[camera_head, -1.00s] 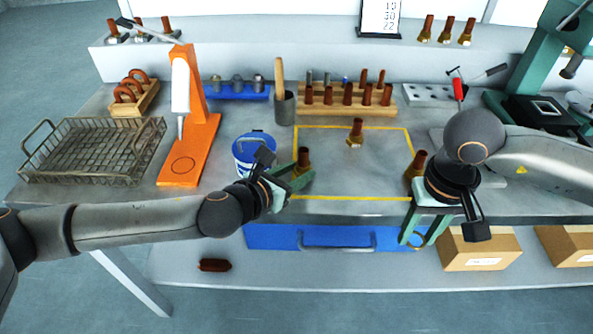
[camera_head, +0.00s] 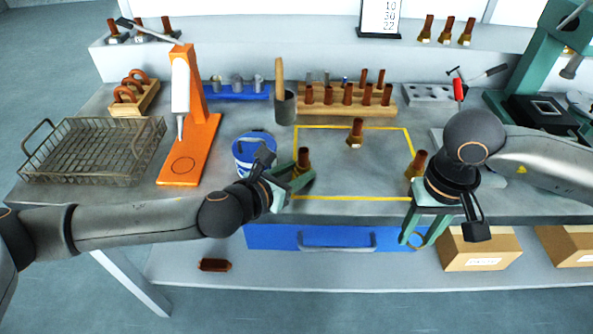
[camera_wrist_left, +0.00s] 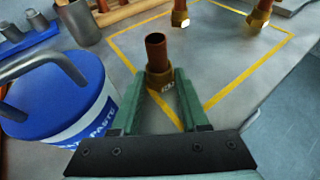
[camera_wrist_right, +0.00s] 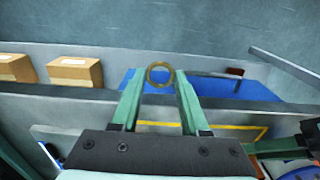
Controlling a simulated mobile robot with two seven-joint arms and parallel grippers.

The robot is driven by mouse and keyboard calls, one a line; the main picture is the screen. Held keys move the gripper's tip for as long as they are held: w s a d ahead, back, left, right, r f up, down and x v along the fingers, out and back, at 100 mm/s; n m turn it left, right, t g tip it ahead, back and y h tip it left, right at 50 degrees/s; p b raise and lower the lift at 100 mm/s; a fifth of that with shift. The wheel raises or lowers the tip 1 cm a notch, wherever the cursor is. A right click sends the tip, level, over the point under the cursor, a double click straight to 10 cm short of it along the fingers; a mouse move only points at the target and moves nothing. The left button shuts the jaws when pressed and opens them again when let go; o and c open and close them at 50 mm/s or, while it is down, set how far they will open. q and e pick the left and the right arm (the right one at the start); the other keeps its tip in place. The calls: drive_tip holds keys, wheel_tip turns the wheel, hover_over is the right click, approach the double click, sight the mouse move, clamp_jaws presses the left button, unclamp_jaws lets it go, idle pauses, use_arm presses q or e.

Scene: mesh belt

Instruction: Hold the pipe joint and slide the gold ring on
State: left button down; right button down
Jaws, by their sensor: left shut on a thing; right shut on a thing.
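A pipe joint with a copper tube and brass base (camera_head: 303,159) stands upright at the left corner of the yellow outline. My left gripper (camera_head: 300,180) is shut on its brass base; the left wrist view also shows the joint (camera_wrist_left: 157,58) between the fingers. My right gripper (camera_head: 414,240) is out past the table's front edge, pointing down. It is shut on the gold ring (camera_wrist_right: 159,74), which shows between its fingertips in the right wrist view. The ring is well apart from the held joint. Two more joints (camera_head: 356,133) (camera_head: 417,164) stand near the outline.
A blue paste tub (camera_head: 246,160) stands close left of my left gripper. An orange stand (camera_head: 196,140) and a wire basket (camera_head: 60,145) are further left. A wooden rack (camera_head: 345,109) with copper pipes is behind. The middle of the yellow outline (camera_head: 350,198) is mostly clear.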

idle(0.7)
drive_tip(key=shift+m, duration=0.6)
drive_tip(key=w+a+r, duration=0.1)
drive_tip(key=w+a, duration=0.1)
drive_tip(key=w, duration=0.1)
drive_tip(key=w+a+r, duration=0.1)
drive_tip(key=w+a, duration=0.2)
drive_tip(key=w+a+r, duration=0.1)
drive_tip(key=w+a, duration=0.2)
drive_tip(key=w, duration=0.1)
drive_tip(key=shift+w+a+r, duration=0.1)
drive_tip(key=shift+a+r, duration=0.05)
drive_tip(key=shift+r, duration=0.15)
wheel_tip(320, 180, up, 6)
drive_tip(key=r+m, duration=0.1)
drive_tip(key=m, duration=0.1)
hover_over(304, 150)
drive_tip(key=shift+d+f, duration=0.25)
drive_tip(key=shift+d, duration=0.15)
drive_tip(key=shift+a+r, duration=0.35)
drive_tip(key=shift+a, duration=0.1)
drive_tip(key=shift+f, duration=0.1)
drive_tip(key=shift+f, duration=1.85)
drive_tip(key=shift+f, duration=1.5)
